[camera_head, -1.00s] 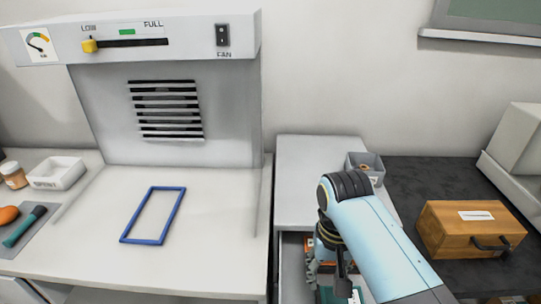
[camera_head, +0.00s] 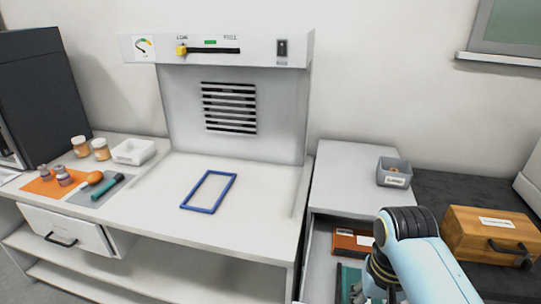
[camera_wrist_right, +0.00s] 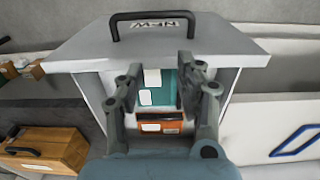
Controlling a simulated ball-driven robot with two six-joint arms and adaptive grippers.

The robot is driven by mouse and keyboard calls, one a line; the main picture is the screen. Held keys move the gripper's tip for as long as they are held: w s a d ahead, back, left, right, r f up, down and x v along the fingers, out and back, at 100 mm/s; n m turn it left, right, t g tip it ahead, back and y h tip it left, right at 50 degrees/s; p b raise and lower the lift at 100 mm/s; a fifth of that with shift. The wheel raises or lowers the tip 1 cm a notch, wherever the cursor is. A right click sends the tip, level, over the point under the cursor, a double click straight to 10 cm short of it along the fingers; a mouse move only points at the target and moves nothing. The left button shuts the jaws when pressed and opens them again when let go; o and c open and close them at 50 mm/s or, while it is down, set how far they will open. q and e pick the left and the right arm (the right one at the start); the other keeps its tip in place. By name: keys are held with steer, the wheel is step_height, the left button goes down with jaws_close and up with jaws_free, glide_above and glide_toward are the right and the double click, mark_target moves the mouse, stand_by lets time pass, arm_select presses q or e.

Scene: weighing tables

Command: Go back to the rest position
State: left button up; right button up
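My right arm comes in at the bottom right of the head view. Its gripper (camera_head: 372,290) is partly cut off by the bottom edge, over the open drawer of the grey cabinet (camera_head: 345,165). In the right wrist view the gripper (camera_wrist_right: 160,68) has its two fingers spread apart with nothing held between them. Behind the fingers are a teal box (camera_wrist_right: 156,88) and an orange-brown box (camera_wrist_right: 160,121) inside the open drawer. The drawer front (camera_wrist_right: 225,43) has a black handle and an upside-down label. My left gripper is not in view.
A blue frame (camera_head: 209,209) lies on the fume hood's white worktop. A wooden box (camera_head: 492,232) and a small grey bin (camera_head: 394,172) stand at the right. Jars (camera_head: 101,149), a white tray (camera_head: 133,151) and an orange mat (camera_head: 42,188) are at the left. A drawer (camera_head: 68,231) there stands partly out.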

steer(key=s+d+r+n+t, duration=0.2)
steer(key=s+d+r, duration=0.2)
steer(key=s+r, duration=0.35)
steer(key=s+d+r+n+t, duration=0.2)
steer(key=s+d+r, duration=0.3)
steer(key=s+r, duration=0.3)
step_height(320, 180, down, 40)
steer(key=s+d+g+h+b, duration=0.1)
steer(key=s+d+g+b, duration=0.1)
steer(key=b, duration=1.1)
arm_select(q)
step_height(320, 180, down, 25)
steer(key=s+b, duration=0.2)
steer(key=b, duration=0.9)
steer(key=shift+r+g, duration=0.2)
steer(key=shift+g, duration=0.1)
arm_select(e)
steer(key=s+f, duration=0.9)
steer(key=f, duration=0.5)
steer(key=s+d+f+m+g, duration=0.1)
steer(key=s+f, duration=0.9)
steer(key=f, duration=0.4)
steer(key=shift+f, duration=0.2)
